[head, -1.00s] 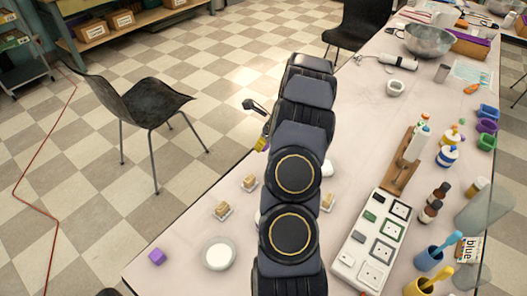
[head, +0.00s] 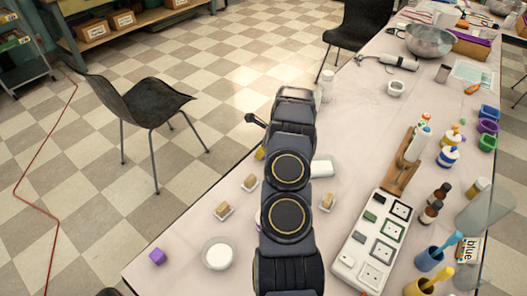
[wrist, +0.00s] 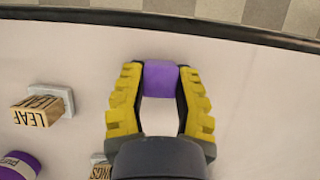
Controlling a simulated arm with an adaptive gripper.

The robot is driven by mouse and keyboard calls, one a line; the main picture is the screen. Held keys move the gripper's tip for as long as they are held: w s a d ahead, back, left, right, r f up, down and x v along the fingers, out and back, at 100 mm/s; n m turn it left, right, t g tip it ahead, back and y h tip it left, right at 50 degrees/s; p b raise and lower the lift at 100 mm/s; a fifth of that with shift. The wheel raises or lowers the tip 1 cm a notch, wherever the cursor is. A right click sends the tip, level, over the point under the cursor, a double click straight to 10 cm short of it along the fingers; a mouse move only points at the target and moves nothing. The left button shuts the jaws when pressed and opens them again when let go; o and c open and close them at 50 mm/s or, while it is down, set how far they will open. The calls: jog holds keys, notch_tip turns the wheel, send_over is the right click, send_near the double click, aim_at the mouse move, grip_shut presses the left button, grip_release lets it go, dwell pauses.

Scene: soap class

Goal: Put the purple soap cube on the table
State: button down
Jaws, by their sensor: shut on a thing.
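My gripper (wrist: 160,88) has yellow ribbed fingers and is shut on a purple cube (wrist: 160,74) in the wrist view. The cube sits between the fingertips, over the pale table close to its dark edge. I cannot tell whether it touches the tabletop. In the head view my arm hides most of the gripper and the held cube; only a bit of yellow finger shows.
A stamp marked LEAF (wrist: 38,111) and a purple cylinder (wrist: 18,166) lie left of the gripper in the wrist view. A round white dish (head: 218,253) stands near the front. A white tray of moulds (head: 372,240) and several bottles stand right of my arm. The back middle is fairly clear.

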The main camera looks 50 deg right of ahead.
jog(key=shift+f, duration=0.15)
jog(key=c, duration=0.9)
grip_release()
jog(key=shift+o, duration=0.2)
jog(key=v, duration=1.2)
jog(key=w+a+r+n+g+y, duration=0.1)
jog(key=a+r+n, duration=0.4)
jog(key=a, duration=0.4)
jog(key=w+a+r+n+g+y, duration=0.1)
jog(key=w+a+r+n, duration=0.1)
jog(key=a+r+n, duration=0.5)
jog(key=w+a+r+n+y, duration=0.15)
jog(key=a+n, duration=0.25)
jog(key=a, duration=0.7)
jog(key=s+a+r+n+g+h, duration=0.1)
jog(key=s+a+r+n+g, duration=0.1)
jog(key=s+a+r+n, duration=0.35)
jog(key=s+a+n+g+h, duration=0.1)
jog(key=s+a+n, duration=0.4)
jog(key=s+n, duration=0.2)
jog(key=s+a+n+g+h, duration=0.1)
jog(key=s+a+n, duration=0.4)
jog(key=s, duration=0.6)
jog(key=shift+s+a+n, duration=0.25)
jog(key=shift+s+n, duration=0.15)
jog(key=shift+n, duration=0.85)
